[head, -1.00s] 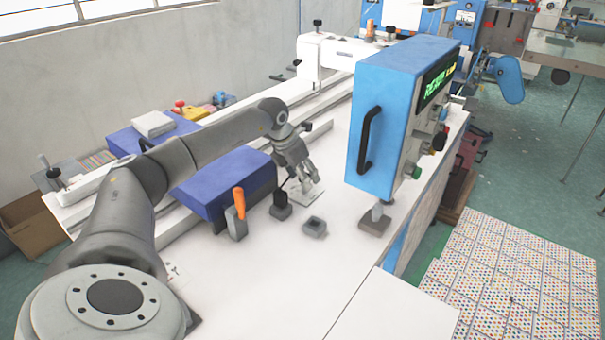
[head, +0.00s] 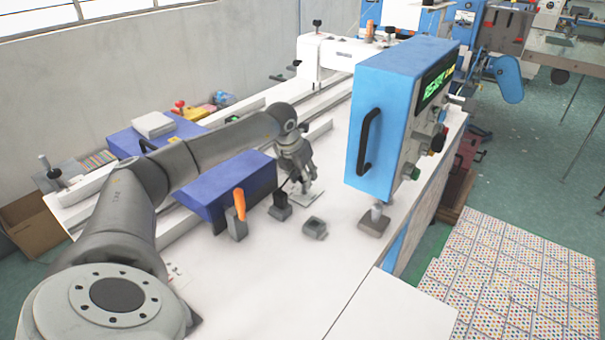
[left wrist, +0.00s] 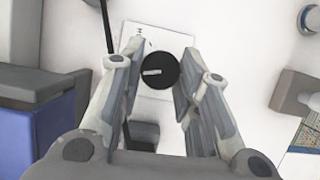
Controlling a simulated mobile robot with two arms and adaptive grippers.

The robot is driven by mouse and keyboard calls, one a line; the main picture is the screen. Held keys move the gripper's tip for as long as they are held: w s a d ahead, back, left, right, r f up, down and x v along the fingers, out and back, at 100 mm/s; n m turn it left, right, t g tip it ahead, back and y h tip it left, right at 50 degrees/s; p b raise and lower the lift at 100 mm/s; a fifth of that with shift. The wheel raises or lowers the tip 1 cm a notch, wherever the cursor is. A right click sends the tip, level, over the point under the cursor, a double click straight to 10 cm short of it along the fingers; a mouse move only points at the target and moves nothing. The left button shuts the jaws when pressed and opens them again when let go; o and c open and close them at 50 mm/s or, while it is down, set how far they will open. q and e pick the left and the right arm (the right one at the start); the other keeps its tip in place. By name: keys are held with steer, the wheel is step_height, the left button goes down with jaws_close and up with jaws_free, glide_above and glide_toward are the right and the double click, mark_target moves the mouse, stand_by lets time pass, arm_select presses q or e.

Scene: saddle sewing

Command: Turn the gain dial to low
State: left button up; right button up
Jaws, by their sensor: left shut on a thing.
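The gain dial (left wrist: 160,71) is a round black knob with a white pointer mark, which points left in the left wrist view. It sits on a white plate (left wrist: 160,40) with small dark print that I cannot read. In the head view the plate (head: 308,199) lies on the white table, and my gripper hides the dial. My left gripper (head: 303,188) points down at the plate. In the left wrist view my left gripper (left wrist: 158,80) has its two fingers on either side of the dial, shut on it.
A blue control box (head: 395,120) with a black handle stands to the right. A purple-blue block (head: 225,185), an orange-handled tool (head: 239,205) in a grey holder, a small black block (head: 280,207) and a grey square socket (head: 315,228) are nearby. The table's front is clear.

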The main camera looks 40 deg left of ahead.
arm_select(q)
steer(key=n+y, duration=0.1)
steer(key=n, duration=0.1)
steer(key=n+y, duration=0.1)
steer(key=n, duration=0.2)
steer(key=shift+w+d+g+b, duration=0.15)
steer(key=shift+d+g+b, duration=0.05)
steer(key=shift+g+b, duration=0.1)
steer(key=shift+n+g+y, duration=0.4)
steer(key=shift+n+y, duration=0.1)
steer(key=shift+n, duration=1.3)
steer(key=shift+r, duration=0.1)
steer(key=o, duration=1)
steer(key=v, duration=1.2)
steer(key=shift+w, duration=0.15)
